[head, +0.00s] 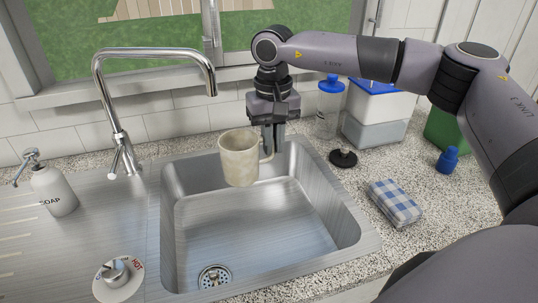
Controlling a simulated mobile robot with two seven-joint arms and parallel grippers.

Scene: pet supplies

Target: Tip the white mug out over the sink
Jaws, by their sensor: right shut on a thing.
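The white mug (238,160) looks cream-coloured and blotchy. It hangs above the back part of the steel sink (262,232), close to upright, with its handle on the right. My right gripper (270,148) points down and is shut on the mug's handle. The mug's inside is mostly hidden from this angle, so I cannot tell what it holds. The sink basin looks empty, with a round drain (214,277) at its front left. My left gripper is not in view.
A chrome tap (122,110) arches at the left of the mug. A soap bottle (54,187) and a round knob (115,272) stand at the left. A black stopper (343,158), checked cloth (396,203), clear bottle (328,108), lidded tub (375,115) and blue bottle (447,161) stand at the right.

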